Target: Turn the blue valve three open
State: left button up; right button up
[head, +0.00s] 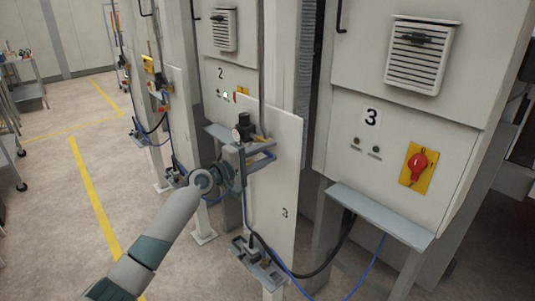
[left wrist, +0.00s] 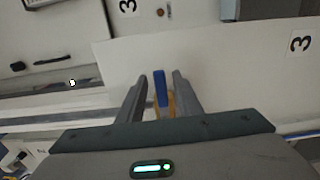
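The blue valve handle (left wrist: 160,88) of station three stands between the fingers of my left gripper (left wrist: 160,75) in the left wrist view, with a yellowish part just behind it. A gap shows on each side of the handle, so the fingers are open around it and not pressed on it. In the head view my left gripper (head: 272,149) reaches to the white plate marked 3 (head: 284,180), beside a dark-topped gauge unit (head: 243,128). The blue handle cannot be made out in the head view. My right gripper is not in view.
The cabinet marked 3 (head: 400,125) has a red rotary switch on a yellow plate (head: 417,166) and a grey ledge (head: 380,214). Blue and black hoses (head: 310,270) hang below the plate. Cabinet 2 (head: 228,60) stands behind. Open floor (head: 45,210) lies to the left.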

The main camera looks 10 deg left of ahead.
pick_arm(q)
jog(key=b+v, duration=0.5)
jog(key=v, duration=1.2)
jog(key=shift+a, duration=0.2)
jog(key=shift+s+f, duration=0.1)
jog(key=shift+s, duration=0.05)
